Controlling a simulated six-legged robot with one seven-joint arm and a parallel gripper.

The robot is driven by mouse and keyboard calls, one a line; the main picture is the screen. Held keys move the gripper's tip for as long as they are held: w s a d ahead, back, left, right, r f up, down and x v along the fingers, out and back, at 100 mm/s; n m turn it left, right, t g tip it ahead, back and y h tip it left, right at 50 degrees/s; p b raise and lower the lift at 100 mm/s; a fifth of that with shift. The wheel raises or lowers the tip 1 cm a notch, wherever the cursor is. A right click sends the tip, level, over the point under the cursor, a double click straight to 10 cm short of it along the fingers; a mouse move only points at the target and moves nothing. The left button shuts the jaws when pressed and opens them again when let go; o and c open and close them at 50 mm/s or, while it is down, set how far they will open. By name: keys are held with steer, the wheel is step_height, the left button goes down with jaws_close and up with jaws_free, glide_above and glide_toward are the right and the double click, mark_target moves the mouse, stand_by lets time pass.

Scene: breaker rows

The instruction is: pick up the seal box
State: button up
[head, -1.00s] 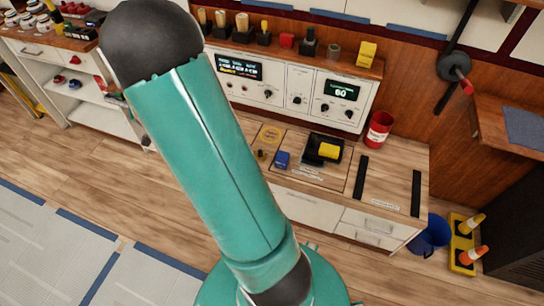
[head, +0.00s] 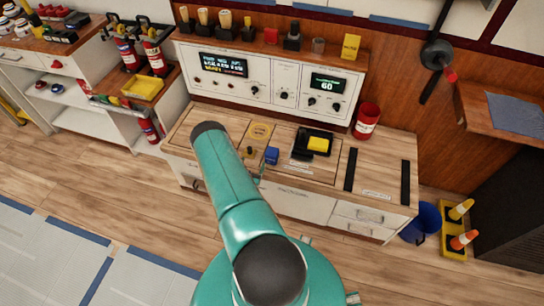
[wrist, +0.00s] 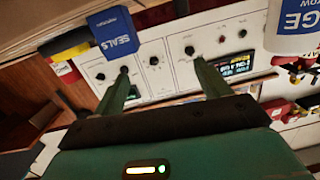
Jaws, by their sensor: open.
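The seal box is a small blue box (head: 271,156) on the wooden bench top (head: 200,140) in the head view. In the wrist view the blue box (wrist: 113,30), with white lettering "SEALS", is at the upper left, just above the tip of the left finger. My gripper (wrist: 160,66) is open, and nothing shows between its two green fingers. The box is off to the left of the gap between them. In the head view my arm hides most of the gripper.
A black tray with a yellow block (head: 318,145) is right of the box. A small brass piece (head: 249,152) is close on its left. A white instrument panel (head: 285,92) stands behind, and a red can (head: 367,121) stands at the right. A large white lettered object (wrist: 292,25) shows at the wrist view's right.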

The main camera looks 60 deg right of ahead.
steer(key=h, duration=0.1)
glide_toward(270, 157)
steer(key=shift+g, duration=0.4)
steer(key=d, duration=0.2)
steer(key=w+d, duration=0.1)
steer(key=d, duration=0.4)
steer(key=shift+w+d+f, duration=0.2)
steer(key=shift+w, duration=0.1)
steer(key=d, duration=0.5)
steer(key=shift+w+d+r, duration=0.1)
steer(key=shift+w+r, duration=0.1)
steer(key=shift+w, duration=0.15)
steer(key=c, duration=1.1)
